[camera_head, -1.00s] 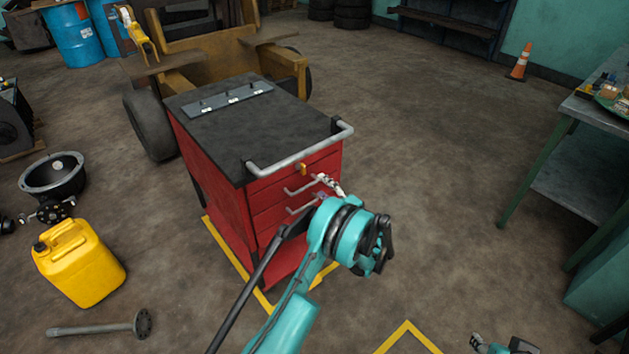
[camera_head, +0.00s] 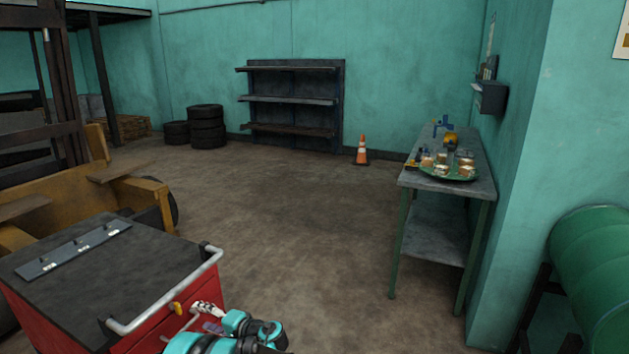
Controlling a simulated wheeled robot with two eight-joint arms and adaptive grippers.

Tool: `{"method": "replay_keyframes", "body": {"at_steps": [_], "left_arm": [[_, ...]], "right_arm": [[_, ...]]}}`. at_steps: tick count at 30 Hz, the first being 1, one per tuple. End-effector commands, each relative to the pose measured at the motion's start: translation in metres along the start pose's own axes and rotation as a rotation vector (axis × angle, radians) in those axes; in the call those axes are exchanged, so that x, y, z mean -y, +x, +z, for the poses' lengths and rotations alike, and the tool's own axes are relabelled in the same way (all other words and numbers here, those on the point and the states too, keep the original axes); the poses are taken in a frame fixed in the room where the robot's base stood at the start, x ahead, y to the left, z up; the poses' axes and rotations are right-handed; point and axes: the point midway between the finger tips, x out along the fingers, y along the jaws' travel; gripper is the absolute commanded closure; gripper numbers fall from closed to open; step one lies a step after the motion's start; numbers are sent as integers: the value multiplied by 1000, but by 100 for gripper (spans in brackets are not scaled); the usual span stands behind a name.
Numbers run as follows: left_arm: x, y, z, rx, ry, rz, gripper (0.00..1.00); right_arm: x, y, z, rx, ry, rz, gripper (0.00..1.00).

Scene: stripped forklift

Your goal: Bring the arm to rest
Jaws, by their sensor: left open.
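My left gripper (camera_head: 208,316) is at the bottom of the head view, just in front of the red tool cabinet (camera_head: 150,332). Its pale fingers are open and point toward the cabinet's drawer front. They look empty, but I cannot tell whether they touch a drawer handle. My teal arm joints cover part of the lower drawers, and the rest of the arm is below the frame. The cabinet has a dark top and a grey push handle (camera_head: 170,290). My right gripper is not in view.
A yellow forklift frame (camera_head: 150,190) stands behind the cabinet. A workbench (camera_head: 480,188) with a green tray (camera_head: 450,173) is at the right. An orange cone (camera_head: 362,150), a shelf rack (camera_head: 292,100) and tyres (camera_head: 207,128) line the back wall. The middle floor is clear.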

Motion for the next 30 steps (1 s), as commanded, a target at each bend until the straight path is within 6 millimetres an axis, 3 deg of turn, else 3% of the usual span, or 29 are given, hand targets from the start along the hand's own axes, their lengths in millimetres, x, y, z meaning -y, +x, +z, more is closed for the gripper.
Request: {"method": "replay_keyframes", "body": {"at_steps": [1, 6, 13, 20, 30], "left_arm": [[14, -7, 8, -6, -19, 54, 40], [42, -35, 33, -35, -97, 250, 40], [63, -92, 82, -75, -221, 506, 40], [63, -161, 139, -114, -366, 751, 40], [36, -259, 209, -161, -597, 1067, 40]], "right_arm": [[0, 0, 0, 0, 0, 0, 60], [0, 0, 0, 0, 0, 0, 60], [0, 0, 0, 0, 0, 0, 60], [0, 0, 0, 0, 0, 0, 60], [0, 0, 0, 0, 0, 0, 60]]}}
